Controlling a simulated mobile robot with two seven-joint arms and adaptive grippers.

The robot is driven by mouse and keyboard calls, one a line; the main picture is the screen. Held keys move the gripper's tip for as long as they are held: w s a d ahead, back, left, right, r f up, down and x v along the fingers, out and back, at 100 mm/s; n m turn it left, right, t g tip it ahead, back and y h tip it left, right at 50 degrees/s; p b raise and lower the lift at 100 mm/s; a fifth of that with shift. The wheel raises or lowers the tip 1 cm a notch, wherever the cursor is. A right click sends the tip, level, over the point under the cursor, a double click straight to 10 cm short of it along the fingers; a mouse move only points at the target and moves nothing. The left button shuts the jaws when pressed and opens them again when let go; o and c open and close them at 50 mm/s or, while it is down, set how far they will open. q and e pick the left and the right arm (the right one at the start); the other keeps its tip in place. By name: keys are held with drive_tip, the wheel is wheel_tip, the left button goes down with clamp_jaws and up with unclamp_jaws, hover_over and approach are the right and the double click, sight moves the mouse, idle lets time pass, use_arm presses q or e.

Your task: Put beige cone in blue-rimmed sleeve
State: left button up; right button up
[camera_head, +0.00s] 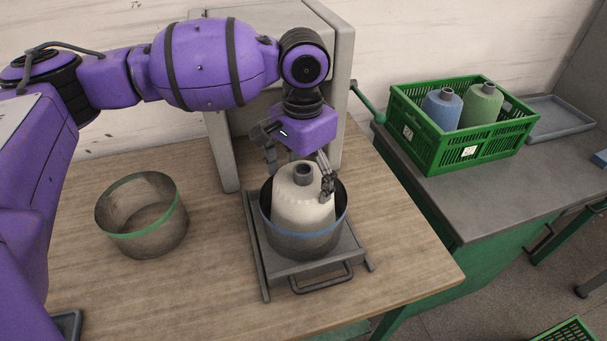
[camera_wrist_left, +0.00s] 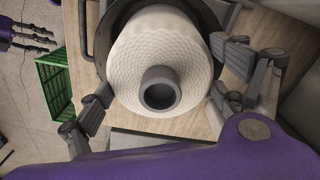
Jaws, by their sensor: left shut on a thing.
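The beige cone (camera_head: 302,205) stands upright with its lower part inside the blue-rimmed sleeve (camera_head: 303,242); the sleeve's front wall hides its base, so I cannot tell whether it touches the bottom. My left gripper (camera_head: 298,172) comes from above and behind and is shut on the cone's upper body. In the left wrist view the cone (camera_wrist_left: 160,50) shows its grey core end between the fingers (camera_wrist_left: 157,100), and the dark sleeve rim curves behind it. My right gripper (camera_wrist_left: 32,38) shows small at the top left of that view, its fingers apart and empty.
The sleeve sits on a grey sliding tray (camera_head: 285,267) before a grey machine housing (camera_head: 222,150). A green-rimmed sleeve (camera_head: 143,238) stands empty to the left. A green crate (camera_head: 430,150) with a blue cone (camera_head: 442,108) and a green cone (camera_head: 482,105) is on the right bench.

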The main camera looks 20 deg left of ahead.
use_arm(q)
drive_tip(key=shift+r, duration=0.2)
drive_tip(key=o, duration=1.9)
drive_tip(key=shift+f, duration=0.2)
wheel_tip(320, 180, up, 12)
drive_tip(key=shift+p, duration=0.45)
